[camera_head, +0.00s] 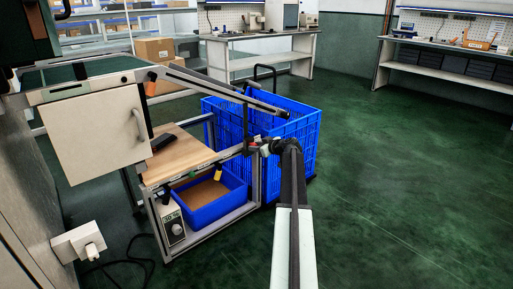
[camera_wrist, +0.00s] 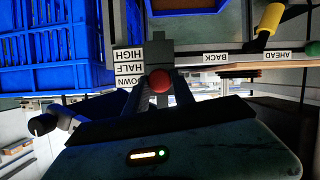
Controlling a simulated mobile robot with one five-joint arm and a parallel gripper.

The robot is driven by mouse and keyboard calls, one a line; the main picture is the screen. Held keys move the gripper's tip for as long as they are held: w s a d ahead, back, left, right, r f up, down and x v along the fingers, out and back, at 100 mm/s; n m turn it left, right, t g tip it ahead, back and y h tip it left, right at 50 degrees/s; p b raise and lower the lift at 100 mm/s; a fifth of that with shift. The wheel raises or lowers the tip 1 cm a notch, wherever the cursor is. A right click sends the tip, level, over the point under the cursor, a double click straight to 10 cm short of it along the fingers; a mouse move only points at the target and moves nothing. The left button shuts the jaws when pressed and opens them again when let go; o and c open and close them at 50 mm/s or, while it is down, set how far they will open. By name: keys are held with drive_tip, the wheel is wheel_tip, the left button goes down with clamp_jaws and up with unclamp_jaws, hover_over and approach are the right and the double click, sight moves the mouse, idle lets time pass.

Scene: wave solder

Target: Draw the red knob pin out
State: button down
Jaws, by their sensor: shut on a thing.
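The red knob (camera_wrist: 160,81) is a round ball in the middle of the wrist view, which is upside down. It sits between the fingers of my gripper (camera_wrist: 159,88), which is shut on it. A grey block (camera_wrist: 158,52) stands right behind the knob, with labels HIGH, HALF and DOWN (camera_wrist: 129,68) beside it. How far the pin sits in the block is hidden. In the head view my gripper (camera_head: 266,146) is at the right front post of the cart, and the knob is too small to make out clearly.
A yellow-handled lever (camera_wrist: 269,20) stands beside the BACK and AHEAD labels. The cart has a wooden top (camera_head: 180,154) and a blue bin (camera_head: 214,207) below. Blue crates (camera_head: 303,135) stand close behind my gripper. Green floor (camera_head: 400,190) is clear to the right.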

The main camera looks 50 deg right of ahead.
idle(0.3)
drive_tip(key=shift+s+a, duration=0.15)
drive_tip(key=shift+s, duration=1.3)
drive_tip(key=c, duration=1.1)
unclamp_jaws()
drive_tip(key=shift+w, duration=0.1)
drive_tip(key=shift+o, duration=0.2)
drive_tip(key=p+v, duration=0.3)
drive_tip(key=v, duration=0.5)
drive_tip(key=shift+w, duration=0.1)
